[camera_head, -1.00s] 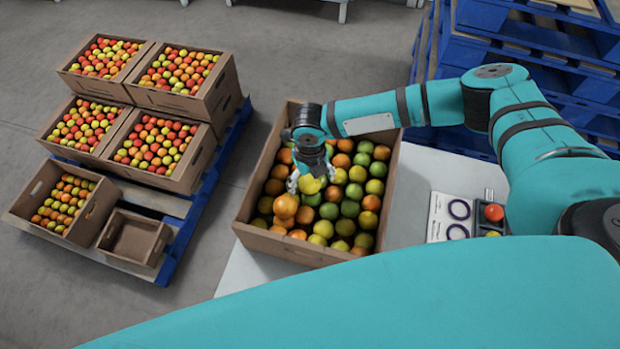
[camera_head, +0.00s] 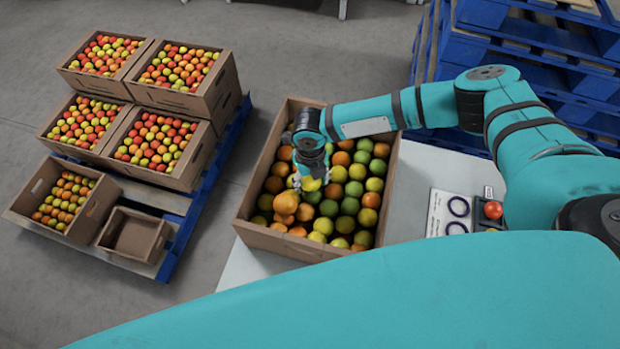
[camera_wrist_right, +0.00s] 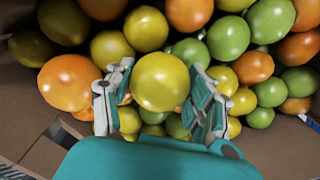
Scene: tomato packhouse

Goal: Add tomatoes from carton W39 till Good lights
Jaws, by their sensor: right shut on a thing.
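A large cardboard carton (camera_head: 285,246) of green, yellow and orange tomatoes stands on the pale table; I see no readable label on it. My right gripper (camera_head: 313,180) reaches down into the carton near its middle. In the right wrist view its fingers (camera_wrist_right: 160,74) are shut on a yellow tomato (camera_wrist_right: 160,82), one finger at each side, with other tomatoes close around it. A white panel with two dark rings (camera_head: 448,213) lies right of the carton, beside a dark holder with a red tomato (camera_head: 493,210). No Good light can be made out. My left gripper is out of view.
Several cartons of red, orange and yellow tomatoes (camera_head: 170,105) stand on a blue pallet (camera_head: 205,187) at the left, with a small empty box (camera_head: 134,234). Blue pallets (camera_head: 535,40) are stacked at the back right. Bare table shows between the carton and the panel.

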